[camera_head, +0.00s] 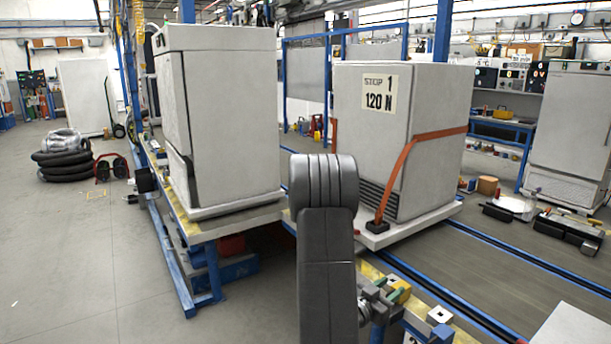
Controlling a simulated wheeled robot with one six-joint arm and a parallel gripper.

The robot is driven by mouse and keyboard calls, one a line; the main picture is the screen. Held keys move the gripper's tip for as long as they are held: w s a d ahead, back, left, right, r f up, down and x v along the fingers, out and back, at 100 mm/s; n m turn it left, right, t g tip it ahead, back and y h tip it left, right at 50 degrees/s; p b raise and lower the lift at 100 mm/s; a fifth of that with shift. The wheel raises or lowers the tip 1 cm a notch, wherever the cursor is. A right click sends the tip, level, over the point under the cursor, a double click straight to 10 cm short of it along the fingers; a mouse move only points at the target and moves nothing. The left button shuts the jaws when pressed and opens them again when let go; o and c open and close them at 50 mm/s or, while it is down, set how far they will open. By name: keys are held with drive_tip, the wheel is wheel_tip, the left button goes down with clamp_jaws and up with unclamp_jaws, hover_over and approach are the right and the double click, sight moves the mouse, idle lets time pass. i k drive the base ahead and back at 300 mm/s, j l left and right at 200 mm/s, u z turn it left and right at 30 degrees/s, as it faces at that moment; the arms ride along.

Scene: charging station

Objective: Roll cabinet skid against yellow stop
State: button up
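A pale grey cabinet (420,130) stands upright on a flat pale skid (425,226) right of centre. An orange strap (393,180) runs round it, down to a dark anchor on the skid's near edge. Its label (379,94) reads "STOP 1 120 N". A small yellow block (397,287) sits low in front of the skid, beside the rails; I cannot tell if it is the yellow stop. It looks apart from the skid. My dark arm rises in the centre foreground and covers the skid's left corner. My gripper's fingers do not show.
A second cabinet (225,120) stands on a blue-framed bench (205,240) to the left. Blue rails (490,243) run along the floor on the right. Black tyres or hoses (65,163) lie at far left. The left floor (60,260) is clear.

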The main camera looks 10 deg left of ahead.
sight(380, 107)
drive_tip(key=i+j, duration=0.75)
drive_tip(key=i, duration=0.25)
drive_tip(key=i+j+u, duration=0.1)
drive_tip(key=i+j, duration=0.6)
drive_tip(key=i, duration=0.35)
